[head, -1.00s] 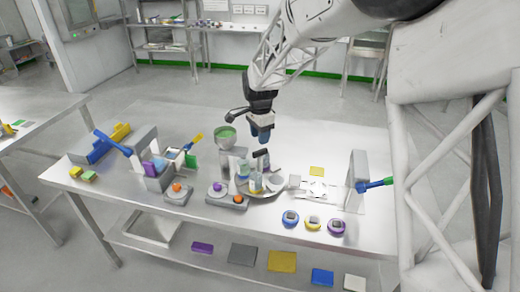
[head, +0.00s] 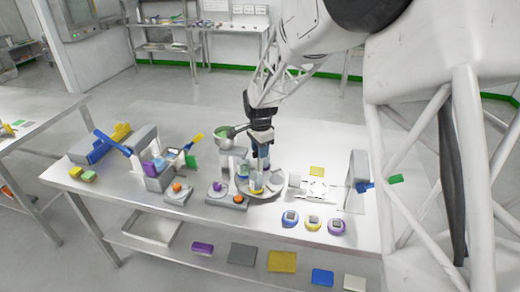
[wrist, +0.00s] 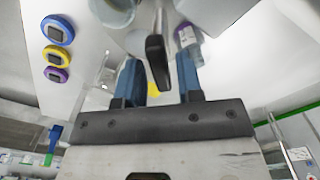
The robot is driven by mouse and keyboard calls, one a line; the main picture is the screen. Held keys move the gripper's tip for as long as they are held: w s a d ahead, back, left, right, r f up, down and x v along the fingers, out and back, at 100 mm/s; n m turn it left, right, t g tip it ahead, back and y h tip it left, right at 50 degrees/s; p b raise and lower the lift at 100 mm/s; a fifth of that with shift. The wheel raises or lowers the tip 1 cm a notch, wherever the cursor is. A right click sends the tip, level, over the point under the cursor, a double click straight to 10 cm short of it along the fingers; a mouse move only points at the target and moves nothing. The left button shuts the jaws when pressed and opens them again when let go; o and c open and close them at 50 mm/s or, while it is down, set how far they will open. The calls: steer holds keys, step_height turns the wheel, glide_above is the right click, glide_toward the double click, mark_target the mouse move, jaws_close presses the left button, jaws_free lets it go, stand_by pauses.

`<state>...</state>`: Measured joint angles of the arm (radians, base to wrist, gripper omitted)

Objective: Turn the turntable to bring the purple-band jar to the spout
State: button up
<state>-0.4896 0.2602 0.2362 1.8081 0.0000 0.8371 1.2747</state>
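The turntable (head: 274,193) is a grey round plate near the middle of the bench. A yellow-band jar (head: 257,188) is at its front, and a jar with green-blue colour (head: 243,172) is at its left, near the hopper stand. The purple-band jar (wrist: 187,36) shows in the wrist view beside one fingertip; in the head view my gripper hides it. A black handle (wrist: 157,52) shows in the wrist view between the fingers. My gripper (head: 262,168) points down over the turntable. Its blue fingers (wrist: 159,63) are apart, one either side of the handle; contact is unclear.
The hopper (head: 224,142) with green contents stands left of the turntable. A button box with purple and orange knobs (head: 228,197) is in front. Blue, yellow and purple round devices (head: 313,223) sit front right. A grey post with a blue lever (head: 364,187) stands right.

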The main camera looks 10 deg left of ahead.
jaws_close()
steer(key=shift+n, duration=9)
